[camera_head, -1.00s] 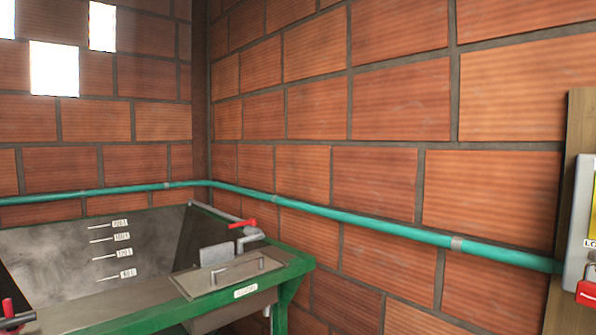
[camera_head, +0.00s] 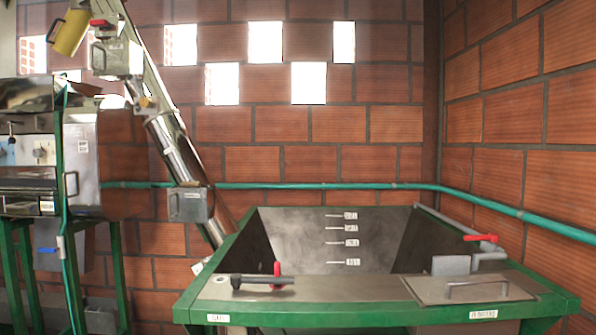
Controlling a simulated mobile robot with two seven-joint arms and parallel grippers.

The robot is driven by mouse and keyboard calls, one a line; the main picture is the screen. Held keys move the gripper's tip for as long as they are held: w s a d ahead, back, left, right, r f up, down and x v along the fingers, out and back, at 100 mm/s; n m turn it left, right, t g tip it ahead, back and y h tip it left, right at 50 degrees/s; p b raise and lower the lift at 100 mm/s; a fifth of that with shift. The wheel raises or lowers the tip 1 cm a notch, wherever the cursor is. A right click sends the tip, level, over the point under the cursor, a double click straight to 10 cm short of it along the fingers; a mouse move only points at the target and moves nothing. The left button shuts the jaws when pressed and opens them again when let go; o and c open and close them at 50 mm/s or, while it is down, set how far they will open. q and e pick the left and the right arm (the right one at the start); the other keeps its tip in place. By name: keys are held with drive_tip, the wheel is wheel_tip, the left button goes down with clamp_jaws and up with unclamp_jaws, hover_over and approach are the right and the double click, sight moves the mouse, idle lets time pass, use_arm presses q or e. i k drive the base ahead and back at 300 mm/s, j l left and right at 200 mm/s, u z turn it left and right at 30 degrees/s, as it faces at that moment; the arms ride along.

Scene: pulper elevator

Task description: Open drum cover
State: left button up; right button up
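At the left edge stands a machine on green legs. It has a grey metal housing (camera_head: 84,160) with a bar handle (camera_head: 71,185) on its front side. A dark, shiny curved metal cover (camera_head: 26,95) sits on top of the machine, cut off by the picture edge. I cannot tell for certain which of these is the drum cover, and no opening into a drum is visible. Neither of my grippers shows in the head view.
A green-framed metal hopper (camera_head: 335,238) stands in front, with a handled flat plate (camera_head: 465,288) at its right and red-handled valves. An inclined metal tube (camera_head: 180,160) rises from it to the upper left. A green pipe (camera_head: 330,187) runs along the brick walls.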

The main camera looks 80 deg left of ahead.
sight(11, 178)
drive_tip(key=u, duration=4.15)
drive_tip(key=i+u, duration=0.25)
drive_tip(key=i, duration=0.65)
drive_tip(key=i+z, duration=0.1)
drive_tip(key=i, duration=0.5)
drive_tip(key=i+j+z, duration=0.15)
drive_tip(key=i, duration=0.4)
drive_tip(key=i+j+z, duration=0.1)
drive_tip(key=i, duration=0.5)
